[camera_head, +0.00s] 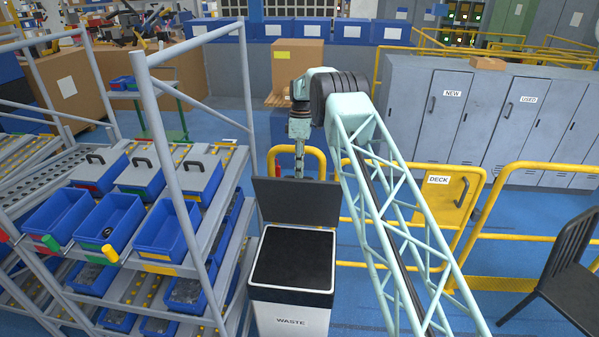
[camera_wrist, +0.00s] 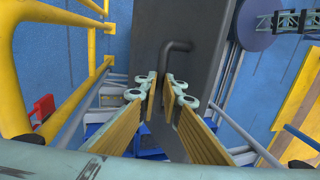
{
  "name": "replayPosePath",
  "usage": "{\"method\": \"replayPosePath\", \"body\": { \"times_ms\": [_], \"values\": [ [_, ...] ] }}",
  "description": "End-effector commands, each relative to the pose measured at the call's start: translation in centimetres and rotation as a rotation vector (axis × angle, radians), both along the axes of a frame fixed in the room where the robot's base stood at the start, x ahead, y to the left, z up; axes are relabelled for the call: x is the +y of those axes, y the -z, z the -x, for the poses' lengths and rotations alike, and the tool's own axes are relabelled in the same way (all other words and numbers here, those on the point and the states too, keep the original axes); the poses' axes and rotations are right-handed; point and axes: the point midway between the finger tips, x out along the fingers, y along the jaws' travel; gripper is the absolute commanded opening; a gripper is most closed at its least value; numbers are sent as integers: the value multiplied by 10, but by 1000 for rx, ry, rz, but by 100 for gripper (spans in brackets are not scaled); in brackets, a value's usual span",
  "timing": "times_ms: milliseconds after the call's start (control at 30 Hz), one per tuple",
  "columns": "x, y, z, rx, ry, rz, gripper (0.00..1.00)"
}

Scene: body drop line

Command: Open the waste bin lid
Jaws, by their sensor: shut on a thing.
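The white waste bin (camera_head: 290,316), marked WASTE, stands in the lower middle of the head view. Its dark lid (camera_head: 297,202) stands raised, roughly upright, at the bin's back edge, above the black top (camera_head: 292,262). In the wrist view the lid (camera_wrist: 203,70) is a dark grey panel with a bent dark handle (camera_wrist: 178,46). My gripper (camera_wrist: 162,82) is shut on the handle, whose lower end is between the fingertips. In the head view my gripper (camera_head: 299,168) is behind the lid's top edge, its fingertips partly hidden.
A grey rack (camera_head: 190,270) with blue boxes stands close on the left. Yellow railings (camera_head: 412,172) run behind and right of the bin. A black chair (camera_head: 565,262) is at the right edge. Grey lockers (camera_head: 500,115) line the back right.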

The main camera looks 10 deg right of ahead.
Motion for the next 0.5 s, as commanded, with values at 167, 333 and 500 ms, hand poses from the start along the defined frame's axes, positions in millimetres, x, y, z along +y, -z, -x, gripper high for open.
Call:
{"method": "replayPosePath", "body": {
  "times_ms": [167,333,500],
  "values": [
    [-4,25,6,18,1,3,10],
    [-2,21,5,17,1,2,24],
    [-1,16,4,13,0,1,24]
  ]
}}
